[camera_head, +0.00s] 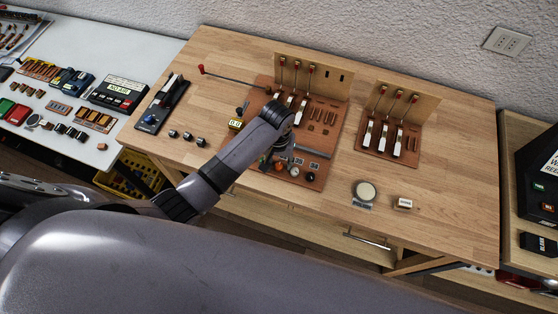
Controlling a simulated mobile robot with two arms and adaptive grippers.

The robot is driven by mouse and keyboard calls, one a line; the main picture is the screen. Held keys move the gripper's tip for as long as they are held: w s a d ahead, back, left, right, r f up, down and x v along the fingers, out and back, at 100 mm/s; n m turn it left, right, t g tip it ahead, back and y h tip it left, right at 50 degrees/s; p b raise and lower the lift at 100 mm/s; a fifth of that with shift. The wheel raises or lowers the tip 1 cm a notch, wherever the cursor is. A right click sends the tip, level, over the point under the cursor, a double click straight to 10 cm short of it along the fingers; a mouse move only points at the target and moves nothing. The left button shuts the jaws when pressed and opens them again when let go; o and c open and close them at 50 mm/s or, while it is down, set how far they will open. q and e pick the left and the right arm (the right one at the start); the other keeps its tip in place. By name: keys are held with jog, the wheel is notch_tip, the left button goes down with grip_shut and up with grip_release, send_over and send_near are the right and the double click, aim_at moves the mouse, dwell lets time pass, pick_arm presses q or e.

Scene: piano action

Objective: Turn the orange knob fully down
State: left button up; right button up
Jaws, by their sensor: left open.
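The brown control board (328,134) lies on the wooden workbench. My left gripper (279,161) points down over the front left part of the board, close to the knobs. It is open, and my arm hides much of its fingers and the board beneath. I cannot tell whether it touches any knob. My right gripper is out of view.
A second board with three hammers (388,137) stands to the right. A round pad (366,190) and a small labelled block (403,203) lie near the front edge. A red-tipped rod (225,75) extends left from the main board. The bench's right side is clear.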

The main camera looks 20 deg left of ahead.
aim_at(279, 164)
pick_arm(q)
jog(key=shift+r, duration=4)
